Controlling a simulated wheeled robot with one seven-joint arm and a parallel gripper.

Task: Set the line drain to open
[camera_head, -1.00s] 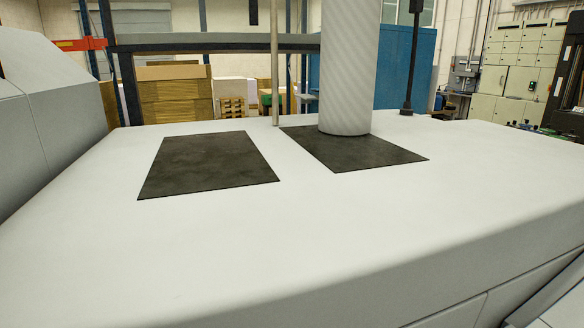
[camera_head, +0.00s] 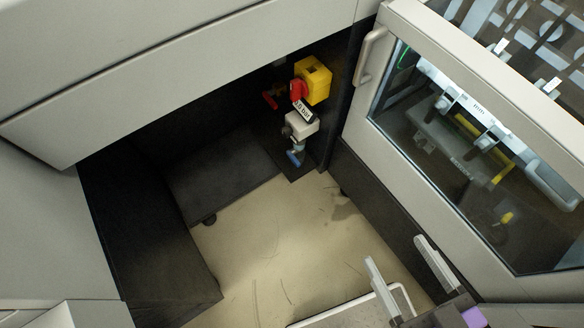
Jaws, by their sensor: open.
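An air unit hangs in the dark recess at upper centre. Its yellow block (camera_head: 314,80) has a red knob or handle (camera_head: 298,89) on its front. Below it are a small label reading about "6.0 bar", a white-grey body (camera_head: 301,124) and a small blue lever (camera_head: 296,157) at the bottom. The blue lever looks like the drain handle, but no label on it is readable, and I cannot tell its setting. My gripper (camera_head: 396,252) is at the lower right, its two pale fingers apart with nothing between them. It is well clear of the air unit.
Another red handle (camera_head: 271,99) sits left of the yellow block. A glazed machine door (camera_head: 478,120) with a pull handle (camera_head: 369,56) stands at right. Grey machine panels (camera_head: 180,80) border the recess above and left.

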